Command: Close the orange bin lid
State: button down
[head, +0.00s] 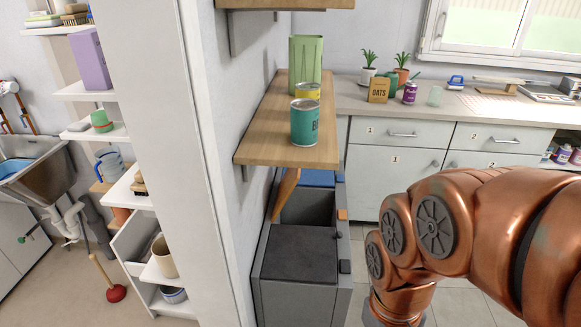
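A grey bin unit (268,292) stands against the wall under a wooden shelf. Its orange lid (287,192) is raised and tilted toward the wall, seen nearly edge-on, its top partly hidden by the shelf. The compartment beside it is open and looks empty as far as I can see. A small orange tab (342,214) sits on the unit's right edge by that opening. My copper arm reaches in from the right and bends down beside the bins. My gripper is out of view.
A dark grey lid (302,252) lies shut on the nearer compartment; a blue lid (318,178) shows behind. The wooden shelf (260,135) above holds cans and a green container. Drawer cabinets (390,175) stand behind. Some tiled floor is free right of the bins.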

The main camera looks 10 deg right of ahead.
aim_at(292, 177)
jog(key=u, duration=3.45)
jog(key=k, duration=1.7)
jog(key=z, duration=1.55)
jog(key=i, duration=0.9)
jog(key=u, duration=0.05)
